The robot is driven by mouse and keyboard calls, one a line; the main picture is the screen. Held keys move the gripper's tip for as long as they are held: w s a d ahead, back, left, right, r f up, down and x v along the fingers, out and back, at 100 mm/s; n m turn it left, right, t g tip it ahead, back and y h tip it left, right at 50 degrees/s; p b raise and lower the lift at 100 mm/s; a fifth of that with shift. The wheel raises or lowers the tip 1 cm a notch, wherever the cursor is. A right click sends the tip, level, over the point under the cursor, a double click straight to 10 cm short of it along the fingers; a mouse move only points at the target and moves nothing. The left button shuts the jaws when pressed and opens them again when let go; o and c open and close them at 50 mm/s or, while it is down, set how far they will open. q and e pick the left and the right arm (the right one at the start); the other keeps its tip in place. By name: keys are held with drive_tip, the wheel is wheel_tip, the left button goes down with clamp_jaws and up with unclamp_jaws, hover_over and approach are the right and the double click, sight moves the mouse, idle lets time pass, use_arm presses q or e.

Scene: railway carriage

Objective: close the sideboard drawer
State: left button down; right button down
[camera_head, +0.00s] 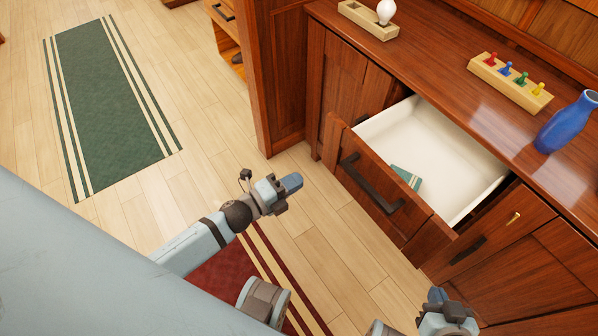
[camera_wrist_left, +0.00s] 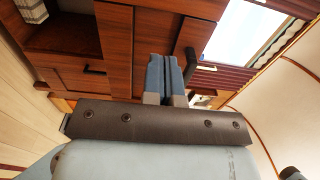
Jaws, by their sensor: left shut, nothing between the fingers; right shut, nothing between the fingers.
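The sideboard (camera_head: 345,80) is dark reddish wood and stands at the right of the head view. Its drawer (camera_head: 390,210) is pulled well out, with a white inside and a dark bar handle (camera_head: 368,184) on its front. A small green item (camera_head: 406,177) lies in the drawer. My left gripper (camera_head: 292,183) is shut and empty, to the left of the drawer front and apart from it. Its blue fingers show together in the left wrist view (camera_wrist_left: 165,75). My right gripper (camera_head: 436,296) is at the bottom, near the sideboard front below the drawer; its fingers are shut and empty.
On the sideboard top are a wooden holder with a white bulb (camera_head: 385,12), a peg block with coloured pegs (camera_head: 510,82) and a blue vase (camera_head: 570,122). A closed drawer (camera_head: 485,235) is beside the open one. A green striped rug (camera_head: 110,100) lies on open floor.

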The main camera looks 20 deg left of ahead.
sight(338, 156)
use_arm(q)
drive_tip(key=x, duration=1)
drive_tip(key=shift+x, duration=0.75)
drive_tip(key=shift+w+b, duration=0.15)
drive_tip(key=shift+b, duration=0.15)
